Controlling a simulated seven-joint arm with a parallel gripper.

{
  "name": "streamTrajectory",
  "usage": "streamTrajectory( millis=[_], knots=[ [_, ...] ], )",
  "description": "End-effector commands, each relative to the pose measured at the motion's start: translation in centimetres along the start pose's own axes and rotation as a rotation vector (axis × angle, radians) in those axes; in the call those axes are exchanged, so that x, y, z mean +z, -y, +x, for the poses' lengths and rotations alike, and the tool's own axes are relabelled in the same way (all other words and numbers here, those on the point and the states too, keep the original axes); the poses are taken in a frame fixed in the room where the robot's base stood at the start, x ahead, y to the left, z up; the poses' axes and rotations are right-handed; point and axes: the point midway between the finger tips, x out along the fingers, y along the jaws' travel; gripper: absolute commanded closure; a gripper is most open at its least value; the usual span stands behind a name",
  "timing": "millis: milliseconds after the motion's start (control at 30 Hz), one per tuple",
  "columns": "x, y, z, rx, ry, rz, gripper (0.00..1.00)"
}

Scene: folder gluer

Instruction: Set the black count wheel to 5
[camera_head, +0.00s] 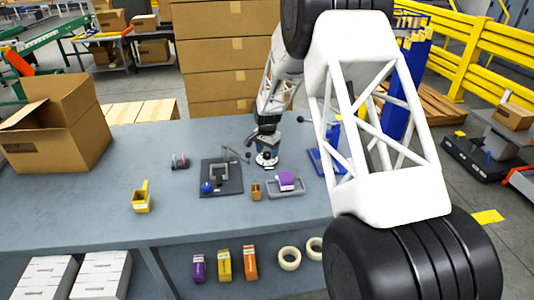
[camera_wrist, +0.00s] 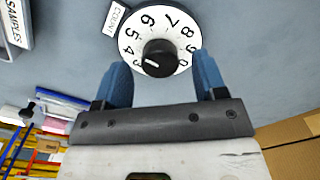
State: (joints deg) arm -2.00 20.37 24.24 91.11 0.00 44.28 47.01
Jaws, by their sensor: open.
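The black count wheel (camera_wrist: 160,57) is a round knob at the middle of a white dial (camera_wrist: 128,41) ringed with black digits, with a COUNT label (camera_wrist: 116,18) beside it. The white mark on the knob points to the lower left of the wrist view, toward about the 3. The 5 is on the dial's upper left. My gripper (camera_wrist: 160,64) is open, its blue fingers on either side of the knob in this view; I cannot tell whether they touch it. In the head view my gripper (camera_head: 266,150) is over the table, mostly hiding the dial.
A yellow holder (camera_head: 142,198) and an open carton (camera_head: 60,130) are at left. The table's front left is clear.

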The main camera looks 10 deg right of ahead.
Motion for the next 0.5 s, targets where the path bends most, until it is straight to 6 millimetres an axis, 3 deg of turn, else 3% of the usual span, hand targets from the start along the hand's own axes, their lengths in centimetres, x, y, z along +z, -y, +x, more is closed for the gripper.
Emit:
streamTrajectory(
  millis=[500],
  knots=[
    [0.0, 0.0, -5.9, 0.0, 0.0, 0.0, 0.35]
  ],
)
